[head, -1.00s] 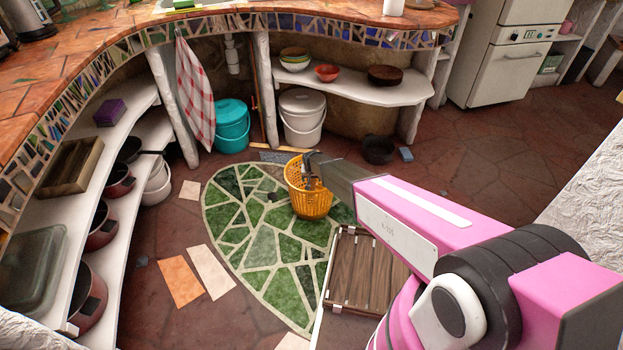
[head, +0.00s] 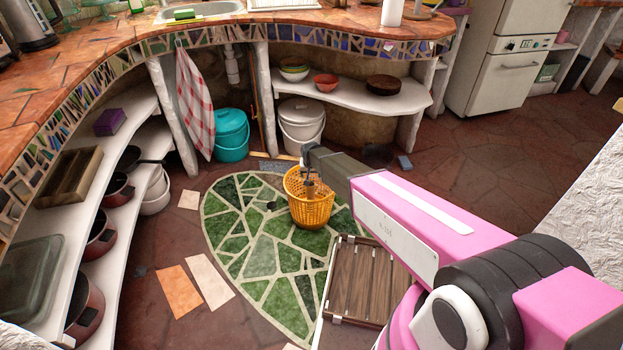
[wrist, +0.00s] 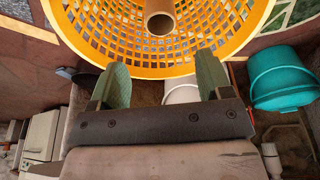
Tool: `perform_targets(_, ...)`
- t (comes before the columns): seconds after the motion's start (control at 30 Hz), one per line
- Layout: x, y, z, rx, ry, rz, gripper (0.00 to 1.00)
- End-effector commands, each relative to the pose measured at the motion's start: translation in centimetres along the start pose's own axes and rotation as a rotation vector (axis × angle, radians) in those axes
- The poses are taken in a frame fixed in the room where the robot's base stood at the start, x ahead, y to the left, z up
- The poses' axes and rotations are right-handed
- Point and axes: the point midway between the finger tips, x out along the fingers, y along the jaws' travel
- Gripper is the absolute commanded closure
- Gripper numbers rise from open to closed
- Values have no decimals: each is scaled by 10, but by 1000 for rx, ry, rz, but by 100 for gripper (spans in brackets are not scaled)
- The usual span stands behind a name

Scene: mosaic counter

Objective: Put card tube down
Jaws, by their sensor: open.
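The brown card tube (wrist: 160,20) stands inside the orange-yellow lattice basket (wrist: 90,35), its open round end facing the wrist camera. In the head view, the basket (head: 318,212) sits on the green mosaic floor patch, and the tube (head: 310,188) shows small inside it, under the end of my arm. My gripper (wrist: 163,80) is open, with its two green fingers spread wide and nothing between them. The fingertips appear near the basket's rim and apart from the tube. The tube's lower end is hard to make out.
A slatted wooden crate (head: 357,285) is on the floor right of the mosaic. A teal bucket (head: 231,135) and a white bucket (head: 301,125) stand behind, under the curved counter. Loose tiles (head: 180,290) lie at left. Open mosaic floor surrounds the basket's left side.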

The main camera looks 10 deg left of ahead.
Motion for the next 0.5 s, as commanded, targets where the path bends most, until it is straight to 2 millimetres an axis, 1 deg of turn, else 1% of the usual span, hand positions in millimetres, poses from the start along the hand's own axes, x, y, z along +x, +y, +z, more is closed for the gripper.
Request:
perform_targets(0.03, -3, 0, 0, 0, 0, 0, 28)
perform_targets(0.2, -6, 0, 0, 0, 0, 0, 28)
perform_targets(0.27, -8, 5, 1, 3, -1, 1, 28)
perform_targets(0.37, -23, 28, 7, 15, -11, 8, 28)
perform_targets(0.47, -50, 74, 21, 38, -33, 21, 28)
perform_targets(0.5, -64, 96, 28, 49, -45, 26, 28)
